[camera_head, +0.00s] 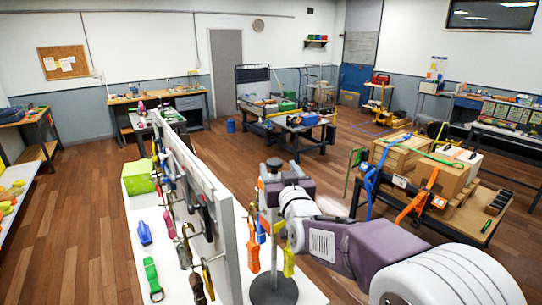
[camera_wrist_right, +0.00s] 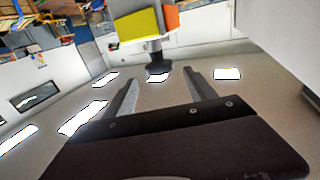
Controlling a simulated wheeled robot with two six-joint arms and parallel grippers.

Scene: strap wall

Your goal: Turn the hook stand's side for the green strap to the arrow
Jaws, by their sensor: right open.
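I cannot make out the arrow.
The board stands close left of the stand, with several straps and metal hooks on its left side. A cart with strapped cardboard boxes (camera_head: 440,178) is at right. Open wooden floor (camera_head: 215,145) lies behind the board.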

